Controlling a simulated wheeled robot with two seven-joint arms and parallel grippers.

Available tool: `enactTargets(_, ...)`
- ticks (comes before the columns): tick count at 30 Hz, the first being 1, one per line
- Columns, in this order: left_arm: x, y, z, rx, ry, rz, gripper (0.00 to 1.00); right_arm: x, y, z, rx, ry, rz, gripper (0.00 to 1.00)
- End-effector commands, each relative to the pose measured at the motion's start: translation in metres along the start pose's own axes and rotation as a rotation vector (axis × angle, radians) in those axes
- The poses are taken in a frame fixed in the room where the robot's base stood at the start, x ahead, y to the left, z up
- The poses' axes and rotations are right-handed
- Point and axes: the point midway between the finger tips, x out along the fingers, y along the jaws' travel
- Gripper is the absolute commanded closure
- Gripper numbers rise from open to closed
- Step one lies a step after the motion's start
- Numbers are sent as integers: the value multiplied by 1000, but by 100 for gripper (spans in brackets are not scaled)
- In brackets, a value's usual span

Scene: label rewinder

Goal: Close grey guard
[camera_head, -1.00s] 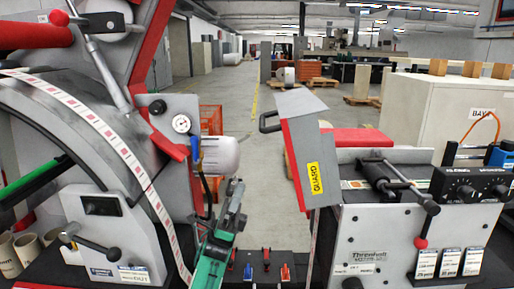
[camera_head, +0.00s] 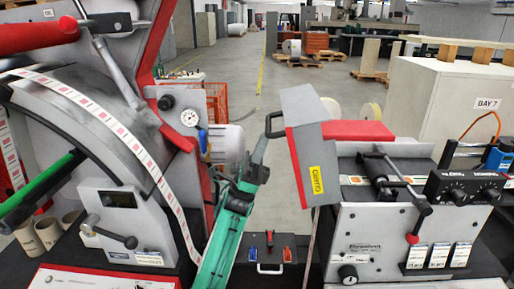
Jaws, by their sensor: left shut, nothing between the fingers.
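The grey guard (camera_head: 308,165) is a grey box-shaped cover with a red edge and a yellow GUARD label. It stands raised and tilted at the left end of the machine (camera_head: 378,235) on the right. Its black handle (camera_head: 273,125) sticks out on its left side. My left gripper (camera_head: 262,150) is at the end of a green arm rising from the bottom centre. It is shut and empty, close to the left of the handle; whether it touches the handle I cannot tell. My right gripper is not in view.
The left machine carries a printed label strip (camera_head: 130,142), a green bar (camera_head: 40,183) and a gauge (camera_head: 190,118). A toolbox (camera_head: 270,262) sits low between the machines. A black control box (camera_head: 466,188) stands at right. Open floor lies behind.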

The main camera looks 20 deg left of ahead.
Motion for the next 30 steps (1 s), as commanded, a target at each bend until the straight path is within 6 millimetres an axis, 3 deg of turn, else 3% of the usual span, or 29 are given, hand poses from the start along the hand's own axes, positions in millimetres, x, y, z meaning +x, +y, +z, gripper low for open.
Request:
enactTargets(20, 10, 0, -1, 2, 22, 0, 100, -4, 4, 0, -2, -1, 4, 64)
enactTargets(30, 51, 4, -13, 5, 213, -4, 100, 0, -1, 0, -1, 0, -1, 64)
